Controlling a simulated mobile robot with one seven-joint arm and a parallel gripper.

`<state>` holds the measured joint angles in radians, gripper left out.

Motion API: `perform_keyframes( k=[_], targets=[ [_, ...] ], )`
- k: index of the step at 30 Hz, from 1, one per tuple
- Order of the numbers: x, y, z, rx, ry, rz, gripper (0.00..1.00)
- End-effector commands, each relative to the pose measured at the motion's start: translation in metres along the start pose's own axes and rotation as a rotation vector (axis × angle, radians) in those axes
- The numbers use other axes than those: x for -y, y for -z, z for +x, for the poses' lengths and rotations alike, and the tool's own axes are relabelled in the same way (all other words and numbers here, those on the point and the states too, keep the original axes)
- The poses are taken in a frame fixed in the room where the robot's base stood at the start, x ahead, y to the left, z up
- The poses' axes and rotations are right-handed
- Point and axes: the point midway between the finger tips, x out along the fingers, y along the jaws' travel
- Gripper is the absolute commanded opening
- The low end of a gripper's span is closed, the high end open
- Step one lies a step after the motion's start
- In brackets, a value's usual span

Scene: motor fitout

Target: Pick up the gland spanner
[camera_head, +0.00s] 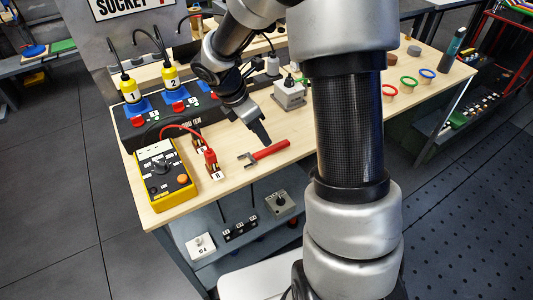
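The gland spanner (271,149) lies flat on the wooden bench top near its front edge. It has a red handle pointing to the right and a grey forked head at its left end. My gripper (262,138) points down just behind the spanner, near the middle of its length. The dark fingers overlap in this view, so their opening does not show. Whether they touch the spanner cannot be told.
A grey box (289,94) stands behind the spanner. Coloured rings (408,83) lie to the right. Bare bench surrounds the spanner.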

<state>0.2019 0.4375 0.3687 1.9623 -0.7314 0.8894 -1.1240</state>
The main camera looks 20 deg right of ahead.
Motion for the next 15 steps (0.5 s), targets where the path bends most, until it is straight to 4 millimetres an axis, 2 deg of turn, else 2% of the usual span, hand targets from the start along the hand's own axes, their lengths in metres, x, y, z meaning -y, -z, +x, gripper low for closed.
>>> perform_keyframes(
  k=[1, 3, 11, 15],
  targets=[
    [0.001, 0.001, 0.009, -0.001, 0.002, 0.0, 0.39],
    [0.0, 0.0, 0.016, 0.0, 0.001, 0.0, 0.39],
    [0.001, -0.001, 0.031, -0.001, 0.002, 0.002, 0.39],
    [0.003, -0.002, 0.052, -0.001, 0.003, 0.002, 0.39]
  ],
)
